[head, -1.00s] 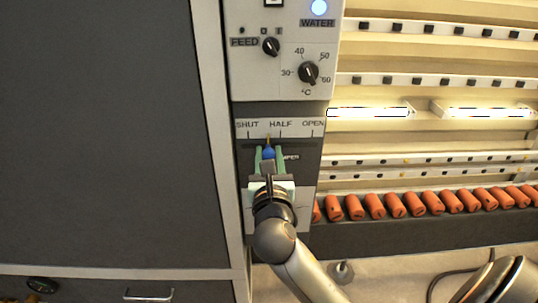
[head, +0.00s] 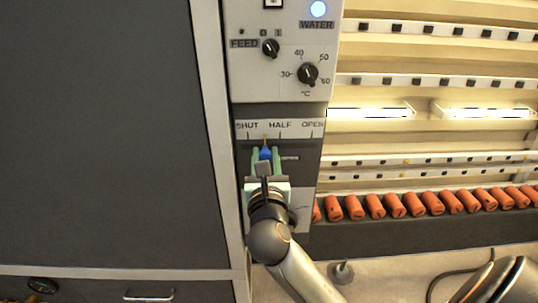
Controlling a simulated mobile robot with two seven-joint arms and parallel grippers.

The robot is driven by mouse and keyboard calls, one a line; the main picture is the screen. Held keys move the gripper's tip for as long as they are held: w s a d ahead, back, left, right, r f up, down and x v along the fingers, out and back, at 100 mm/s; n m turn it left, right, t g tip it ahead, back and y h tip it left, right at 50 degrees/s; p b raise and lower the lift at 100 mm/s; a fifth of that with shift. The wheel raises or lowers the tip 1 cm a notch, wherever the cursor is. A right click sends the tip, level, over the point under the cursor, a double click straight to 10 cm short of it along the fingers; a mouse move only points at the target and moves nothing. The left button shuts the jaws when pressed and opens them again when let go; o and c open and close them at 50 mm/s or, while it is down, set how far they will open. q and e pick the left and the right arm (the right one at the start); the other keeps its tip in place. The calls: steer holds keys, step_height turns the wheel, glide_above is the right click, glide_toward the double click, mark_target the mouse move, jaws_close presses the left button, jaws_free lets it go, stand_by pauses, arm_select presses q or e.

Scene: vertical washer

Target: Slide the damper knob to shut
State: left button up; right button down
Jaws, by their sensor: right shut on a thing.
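The blue damper knob (head: 265,153) sits on its slot in the dark panel, under a white scale strip (head: 297,126) marked SHUT, HALF and OPEN. Its yellow pointer (head: 265,140) stands between the SHUT and HALF marks, about midway. My right gripper (head: 265,157) comes from below, its green fingers on either side of the knob and shut on it. The gripper hides the lower part of the knob and some of the DAMPER label. My left gripper is not in view.
Above the scale are the temperature dial (head: 308,73) and the FEED switch (head: 270,48). A large dark panel (head: 100,140) fills the left. A row of orange cylinders (head: 425,203) lies to the right of my gripper.

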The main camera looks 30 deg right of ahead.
mark_target(247, 147)
steer(key=w+a, duration=0.1)
steer(key=w+a+p, duration=0.1)
steer(key=a, duration=0.1)
steer(key=shift+a, duration=0.25)
steer(key=c, duration=0.5)
jaws_free()
steer(key=shift+c, duration=0.2)
